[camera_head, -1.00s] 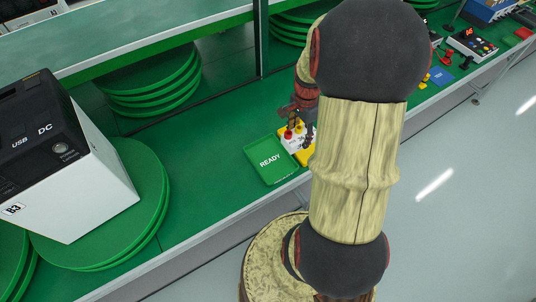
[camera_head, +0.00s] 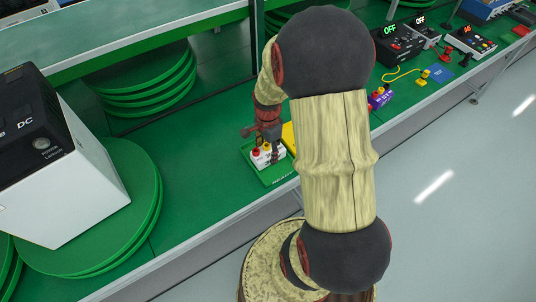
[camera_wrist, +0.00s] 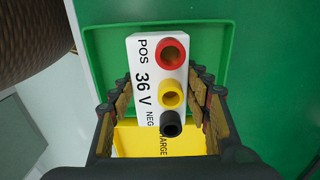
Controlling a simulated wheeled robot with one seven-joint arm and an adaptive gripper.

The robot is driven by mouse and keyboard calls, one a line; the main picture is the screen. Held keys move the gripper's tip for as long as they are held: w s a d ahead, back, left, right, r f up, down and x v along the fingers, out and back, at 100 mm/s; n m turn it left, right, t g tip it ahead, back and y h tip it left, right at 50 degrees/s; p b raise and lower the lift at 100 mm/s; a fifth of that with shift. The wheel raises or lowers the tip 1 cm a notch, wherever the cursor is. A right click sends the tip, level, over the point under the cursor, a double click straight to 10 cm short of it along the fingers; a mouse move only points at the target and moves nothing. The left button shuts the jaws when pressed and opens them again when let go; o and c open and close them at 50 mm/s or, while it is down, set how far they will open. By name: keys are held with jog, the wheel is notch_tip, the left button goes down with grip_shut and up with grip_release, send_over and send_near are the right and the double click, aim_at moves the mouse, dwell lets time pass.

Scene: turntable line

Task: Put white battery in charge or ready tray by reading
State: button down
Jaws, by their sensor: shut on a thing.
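The white battery (camera_head: 276,158) has red, yellow and black terminals and is marked "36 V" in the wrist view (camera_wrist: 146,100). My gripper (camera_head: 267,142) is shut on it from above, with one finger on each side in the wrist view (camera_wrist: 166,98). The battery is over the green ready tray (camera_head: 281,179), whose rim also shows in the wrist view (camera_wrist: 100,60). I cannot tell whether it touches the tray floor. The yellow charge tray (camera_head: 289,136) is beside the green one, partly hidden by my arm; its lettering shows in the wrist view (camera_wrist: 135,140).
A black and white power unit (camera_head: 70,165) stands on green discs (camera_head: 135,215) at left. A purple battery (camera_head: 380,98) and a yellow lead (camera_head: 402,76) lie right of my arm. Meters showing "OFF" (camera_head: 398,45) stand beyond. Clear green surface lies left of the trays.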

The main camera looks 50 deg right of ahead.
jog(key=shift+f, duration=0.45)
jog(key=shift+f, duration=0.1)
jog(key=c, duration=0.9)
grip_release()
jog(key=shift+f, duration=0.1)
